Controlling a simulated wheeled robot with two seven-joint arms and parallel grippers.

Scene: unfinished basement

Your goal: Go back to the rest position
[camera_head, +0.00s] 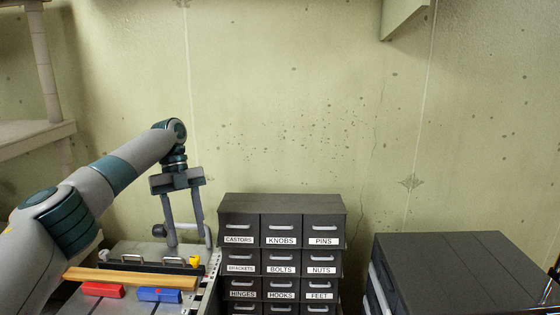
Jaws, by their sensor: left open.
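My left arm reaches in from the left. My right gripper does not show.
The cabinet's drawers carry labels such as CASTORS, KNOBS and PINS. A wooden bar (130,279), a red block (103,290) and a blue block (160,295) lie below my left gripper. Another dark cabinet (455,265) stands at right. The wall (300,100) is behind.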

